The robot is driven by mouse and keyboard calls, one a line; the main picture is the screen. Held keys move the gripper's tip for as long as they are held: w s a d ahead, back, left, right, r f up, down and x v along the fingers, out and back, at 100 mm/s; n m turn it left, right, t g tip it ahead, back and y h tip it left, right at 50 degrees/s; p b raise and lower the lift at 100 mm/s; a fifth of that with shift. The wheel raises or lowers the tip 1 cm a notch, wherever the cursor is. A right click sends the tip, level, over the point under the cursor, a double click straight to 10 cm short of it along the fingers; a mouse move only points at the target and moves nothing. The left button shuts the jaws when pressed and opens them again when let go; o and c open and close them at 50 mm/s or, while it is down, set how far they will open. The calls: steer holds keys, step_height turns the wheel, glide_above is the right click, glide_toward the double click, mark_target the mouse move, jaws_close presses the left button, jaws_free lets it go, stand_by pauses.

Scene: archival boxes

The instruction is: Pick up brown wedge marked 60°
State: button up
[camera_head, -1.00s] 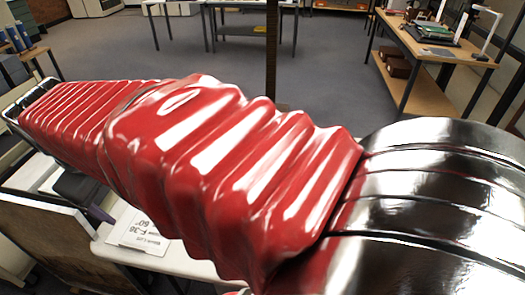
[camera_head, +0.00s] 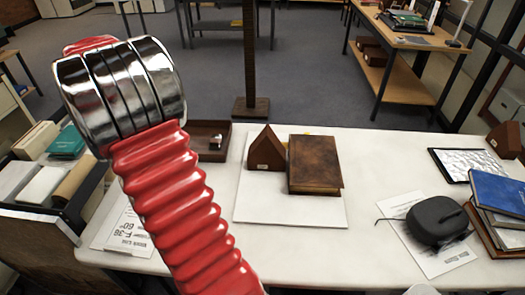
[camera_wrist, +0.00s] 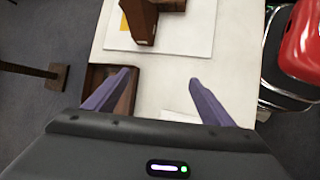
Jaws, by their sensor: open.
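A brown wedge (camera_head: 267,150) with a pointed top and a small pale label stands on a white board (camera_head: 290,210), right beside a brown book (camera_head: 315,165). Its marking is too small to read. A second brown wedge (camera_head: 507,138) stands at the table's right edge. My gripper (camera_wrist: 160,95) shows in the wrist view with two purple fingers wide apart and nothing between them. It hangs over the table edge area near a brown tray (camera_wrist: 125,104). A brown wedge-like block (camera_wrist: 138,22) is ahead of the fingers there. My gripper is out of the head view.
The brown tray (camera_head: 223,138) sits left of the board. A black case (camera_head: 437,218), blue book (camera_head: 497,192) and framed picture (camera_head: 462,165) are at the right. A dark post (camera_head: 250,55) stands behind the table.

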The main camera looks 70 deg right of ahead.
steer(key=s+d+f+g, duration=0.2)
steer(key=s+d+f, duration=0.2)
steer(key=d, duration=0.3)
steer(key=s+d+f+g+y, duration=0.1)
steer(key=s+d+f+g, duration=0.1)
steer(key=s+d+f, duration=0.2)
steer(key=s+d+f+g, duration=0.2)
steer(key=s+d+f, duration=0.2)
steer(key=d, duration=0.6)
steer(key=shift+s+g+y, duration=0.3)
steer(key=shift+s+y, duration=0.1)
steer(key=shift+s, duration=0.4)
steer(key=shift+f, duration=0.15)
glide_toward(278, 144)
steer(key=x, duration=0.3)
steer(key=shift+s+d+f, duration=0.1)
steer(key=shift+d+f, duration=0.05)
steer(key=shift+d, duration=0.1)
steer(key=shift+s+f, duration=0.1)
steer(key=shift+s, duration=0.05)
steer(key=shift+x, duration=2.65)
steer(key=shift+a, duration=0.15)
